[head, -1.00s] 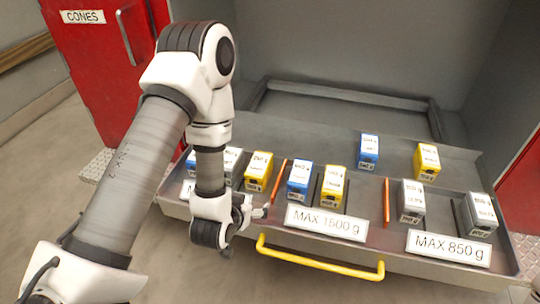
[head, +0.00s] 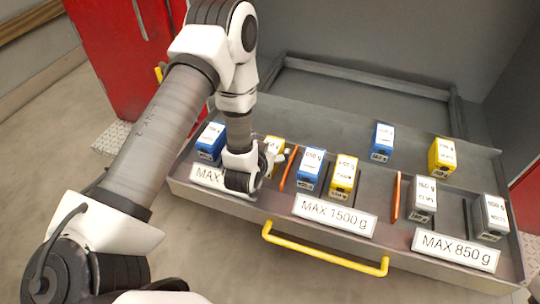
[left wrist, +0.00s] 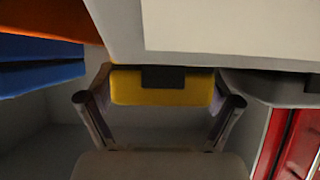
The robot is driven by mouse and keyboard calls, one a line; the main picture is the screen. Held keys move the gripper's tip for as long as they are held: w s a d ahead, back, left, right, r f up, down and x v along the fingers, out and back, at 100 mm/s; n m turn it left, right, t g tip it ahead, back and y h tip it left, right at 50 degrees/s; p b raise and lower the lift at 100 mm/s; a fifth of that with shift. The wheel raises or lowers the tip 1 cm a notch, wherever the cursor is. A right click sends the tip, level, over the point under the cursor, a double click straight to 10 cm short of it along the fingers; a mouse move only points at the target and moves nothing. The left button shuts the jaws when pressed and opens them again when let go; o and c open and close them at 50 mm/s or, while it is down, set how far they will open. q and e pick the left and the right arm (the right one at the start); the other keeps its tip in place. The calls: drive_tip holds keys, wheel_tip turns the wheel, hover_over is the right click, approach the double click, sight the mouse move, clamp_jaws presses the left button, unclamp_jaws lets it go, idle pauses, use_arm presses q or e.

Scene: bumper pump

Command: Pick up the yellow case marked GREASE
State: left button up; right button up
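Three yellow cases show in the head view; their print is too small to read GREASE. One yellow case (head: 274,143) is at the left, partly hidden by my left gripper (head: 279,157). A second (head: 344,175) stands right of the middle blue case, and a third (head: 441,157) stands at the back right. In the left wrist view, my left gripper (left wrist: 160,88) is open, with a yellow case (left wrist: 190,90) with a dark patch between its fingertips. I cannot tell whether the fingers touch it. My right gripper is not in view.
The cases stand in a grey drawer with a yellow handle (head: 325,255). Blue cases (head: 312,166) and grey cases (head: 424,196) stand nearby. An orange divider (head: 289,170) is close right of my gripper. Label plates (head: 335,213) line the front edge.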

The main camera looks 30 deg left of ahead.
use_arm(q)
drive_tip(key=c, duration=1.4)
